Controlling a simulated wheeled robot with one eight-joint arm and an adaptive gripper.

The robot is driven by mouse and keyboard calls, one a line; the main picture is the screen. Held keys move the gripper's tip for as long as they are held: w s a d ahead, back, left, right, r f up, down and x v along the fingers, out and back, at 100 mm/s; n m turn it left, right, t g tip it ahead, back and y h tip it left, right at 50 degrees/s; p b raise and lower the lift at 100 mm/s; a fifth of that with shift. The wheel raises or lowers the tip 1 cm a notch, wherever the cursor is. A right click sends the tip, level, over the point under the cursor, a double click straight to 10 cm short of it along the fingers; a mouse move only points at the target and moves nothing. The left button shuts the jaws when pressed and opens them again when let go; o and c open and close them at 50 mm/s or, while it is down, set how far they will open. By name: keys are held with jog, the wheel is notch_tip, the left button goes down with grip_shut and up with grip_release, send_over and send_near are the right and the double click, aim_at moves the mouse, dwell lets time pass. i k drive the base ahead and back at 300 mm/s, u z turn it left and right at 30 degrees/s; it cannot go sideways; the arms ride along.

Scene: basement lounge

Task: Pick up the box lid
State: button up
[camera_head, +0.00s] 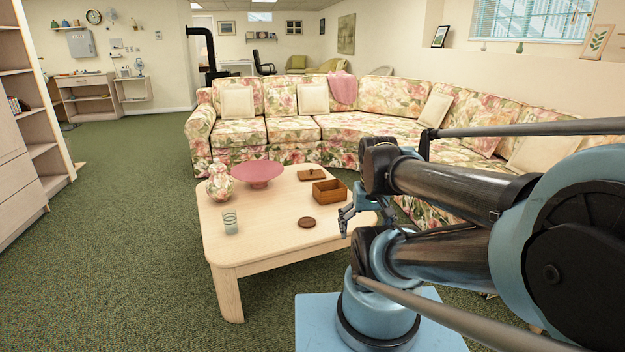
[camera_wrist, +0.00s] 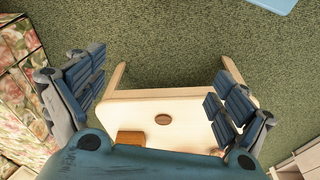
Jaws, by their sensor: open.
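The box lid (camera_head: 311,174) is a flat brown wooden piece with a small dark knob, lying on the pale wooden coffee table (camera_head: 255,243) behind the open wooden box (camera_head: 330,192). My gripper (camera_head: 346,220) hangs at the table's right side, in front of the box and apart from the lid. In the wrist view my gripper (camera_wrist: 155,88) has its fingers spread wide with nothing between them. The box (camera_wrist: 130,137) shows partly at the bottom there, cut off by my gripper's body. I cannot make out the lid in that view.
A round brown coaster (camera_head: 306,222), a glass (camera_head: 230,221), a floral vase (camera_head: 219,182) and a pink bowl (camera_head: 257,174) stand on the table. A floral sectional sofa (camera_head: 291,133) curves behind and right of it. Green carpet is clear at left.

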aim_at(311, 174)
jog(key=k, duration=0.6)
jog(key=z, duration=0.25)
jog(key=i, duration=1.95)
jog(key=u, duration=0.5)
